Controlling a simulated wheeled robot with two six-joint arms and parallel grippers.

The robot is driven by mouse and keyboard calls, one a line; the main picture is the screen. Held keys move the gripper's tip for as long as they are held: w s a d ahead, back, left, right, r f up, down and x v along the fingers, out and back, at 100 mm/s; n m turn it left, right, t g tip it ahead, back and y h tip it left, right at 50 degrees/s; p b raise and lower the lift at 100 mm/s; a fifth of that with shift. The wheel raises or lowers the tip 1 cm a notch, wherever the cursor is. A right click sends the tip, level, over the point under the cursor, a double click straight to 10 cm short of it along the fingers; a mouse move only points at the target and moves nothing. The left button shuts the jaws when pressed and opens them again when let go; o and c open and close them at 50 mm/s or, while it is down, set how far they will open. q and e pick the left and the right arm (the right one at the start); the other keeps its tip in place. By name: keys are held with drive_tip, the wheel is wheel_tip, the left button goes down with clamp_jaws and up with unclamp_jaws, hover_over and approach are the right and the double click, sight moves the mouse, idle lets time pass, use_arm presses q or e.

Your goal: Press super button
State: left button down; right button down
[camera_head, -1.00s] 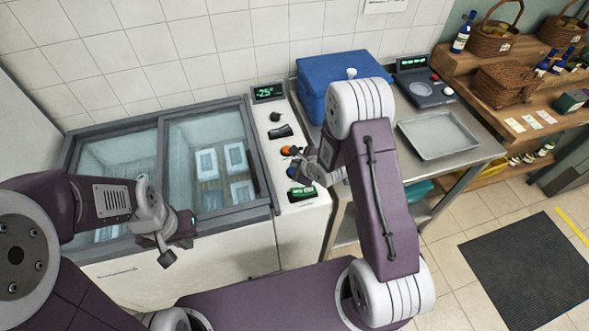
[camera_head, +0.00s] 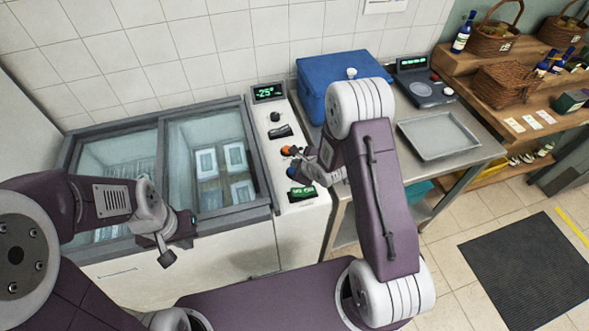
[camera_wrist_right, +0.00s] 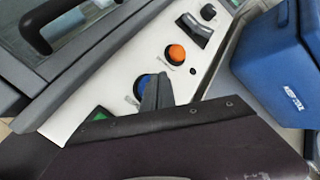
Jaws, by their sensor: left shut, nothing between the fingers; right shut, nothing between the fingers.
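The white control panel (camera_head: 305,222) runs along the right side of the chest freezer. It carries an orange button (camera_head: 286,150) and a blue button (camera_head: 291,172). In the right wrist view the orange button (camera_wrist_right: 177,54) is clear, and the blue button (camera_wrist_right: 143,87) is partly covered by my right gripper (camera_wrist_right: 157,92). No readable label marks either as super. My right gripper (camera_head: 296,163) is shut and empty, its tip at or just over the blue button; contact cannot be told. My left gripper (camera_head: 167,258) is shut and empty, in front of the freezer.
The panel also has a green display (camera_head: 268,93), a black knob (camera_head: 275,117), a black switch (camera_head: 280,132) and a green lit part (camera_head: 302,192). The glass-lidded freezer (camera_head: 225,222) lies left. A blue box (camera_head: 325,72) and metal tray (camera_head: 438,135) stand on the right table.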

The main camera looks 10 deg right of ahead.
drive_tip(key=shift+f, duration=0.4)
drive_tip(key=shift+f+b, duration=0.55)
idle(0.6)
drive_tip(key=shift+r, duration=0.15)
drive_tip(key=shift+r+p, duration=0.8)
drive_tip(key=shift+p, duration=0.15)
wheel_tip(320, 180, up, 5)
drive_tip(key=p, duration=0.5)
drive_tip(key=shift+r, duration=0.1)
